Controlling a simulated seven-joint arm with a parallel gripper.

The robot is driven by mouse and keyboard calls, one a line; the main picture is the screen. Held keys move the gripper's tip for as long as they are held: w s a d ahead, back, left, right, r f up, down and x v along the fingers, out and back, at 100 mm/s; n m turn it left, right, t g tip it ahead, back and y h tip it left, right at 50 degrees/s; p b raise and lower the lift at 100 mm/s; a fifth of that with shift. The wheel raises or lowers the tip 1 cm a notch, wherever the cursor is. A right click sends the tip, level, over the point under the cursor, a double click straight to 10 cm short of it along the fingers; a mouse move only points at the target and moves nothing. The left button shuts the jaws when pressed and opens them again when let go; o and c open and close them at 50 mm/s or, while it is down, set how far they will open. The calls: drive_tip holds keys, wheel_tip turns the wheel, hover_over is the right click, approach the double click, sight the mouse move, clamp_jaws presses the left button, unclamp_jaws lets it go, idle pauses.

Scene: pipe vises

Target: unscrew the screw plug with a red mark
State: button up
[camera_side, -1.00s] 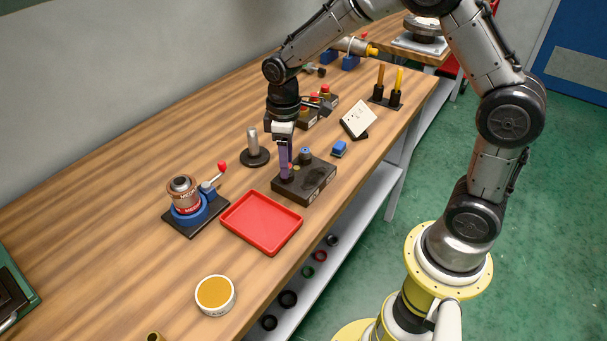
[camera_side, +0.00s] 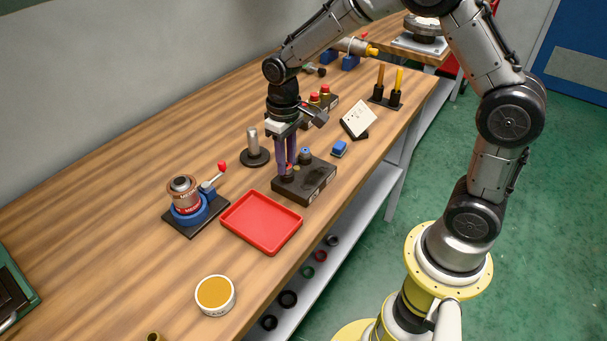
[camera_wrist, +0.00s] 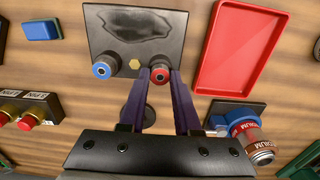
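The screw plug with a red mark (camera_wrist: 160,74) sits at one end of a dark block (camera_side: 315,183). In the wrist view its round, dark-rimmed head shows between the two purple fingers of my gripper (camera_wrist: 158,80). In the side view my gripper (camera_side: 286,166) points down at the block, and the fingers partly hide the plug. The fingertips are close on both sides of the plug; whether they press on it I cannot tell. A second plug with a blue mark (camera_wrist: 102,69) sits in the same block, with a small brass hex piece (camera_wrist: 134,64) between them.
A red tray (camera_side: 262,223) lies beside the block. A round yellow-topped tin (camera_side: 215,294) is at the front.

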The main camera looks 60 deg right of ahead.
clamp_jaws()
drive_tip(key=n, duration=0.5)
drive_tip(key=shift+n, duration=0.4)
drive_tip(key=n, duration=0.4)
drive_tip(key=shift+n, duration=0.4)
drive_tip(key=n, duration=0.3)
drive_tip(key=shift+n, duration=0.4)
